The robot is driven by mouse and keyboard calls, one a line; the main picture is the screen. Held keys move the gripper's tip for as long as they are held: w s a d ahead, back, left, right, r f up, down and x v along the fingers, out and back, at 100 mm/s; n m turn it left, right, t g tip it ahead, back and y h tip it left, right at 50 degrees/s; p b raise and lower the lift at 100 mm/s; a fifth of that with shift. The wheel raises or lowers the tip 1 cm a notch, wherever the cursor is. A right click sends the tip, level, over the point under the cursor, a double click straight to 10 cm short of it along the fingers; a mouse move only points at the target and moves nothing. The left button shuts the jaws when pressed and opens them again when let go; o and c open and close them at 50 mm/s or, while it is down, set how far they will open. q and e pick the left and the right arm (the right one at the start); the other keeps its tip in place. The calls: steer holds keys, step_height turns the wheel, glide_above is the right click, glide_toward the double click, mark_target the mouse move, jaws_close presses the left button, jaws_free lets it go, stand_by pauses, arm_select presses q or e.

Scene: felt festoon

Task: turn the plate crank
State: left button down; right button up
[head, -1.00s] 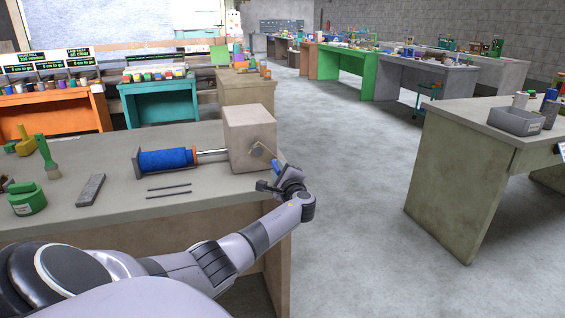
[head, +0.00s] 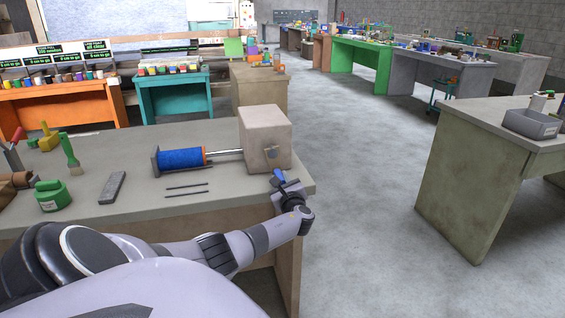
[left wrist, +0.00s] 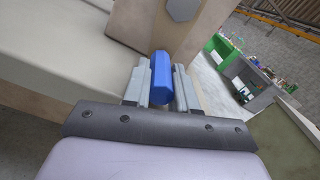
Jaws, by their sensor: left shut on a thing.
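The beige crank box (head: 262,135) stands at the right end of the near bench. A dark plate (head: 273,153) is on its front face, also seen at the top of the left wrist view (left wrist: 183,9). The blue crank handle (head: 279,175) is below that plate. My left gripper (head: 281,184) is shut on the blue handle, which shows between the two fingers in the left wrist view (left wrist: 161,77). The link from plate to handle is hard to make out. A metal shaft (head: 224,154) joins the box to a blue drum (head: 182,160). My right gripper is not in view.
On the near bench (head: 225,190) lie a grey block (head: 112,187), two dark rods (head: 187,190), a green tape dispenser (head: 52,196) and a green brush (head: 71,155). Another bench with a grey bin (head: 531,124) stands at right. Open floor lies between.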

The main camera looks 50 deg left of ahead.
arm_select(q)
steer(key=shift+s+f, duration=0.1)
steer(key=shift+f, duration=0.1)
stand_by(0.3)
steer(key=c, duration=0.9)
jaws_free()
steer(key=shift+r, duration=0.1)
steer(key=shift+s+d+r+p, duration=0.1)
steer(key=shift+s+d+p, duration=0.15)
steer(key=shift+d, duration=0.3)
steer(key=p+v, duration=0.1)
steer(key=v, duration=0.5)
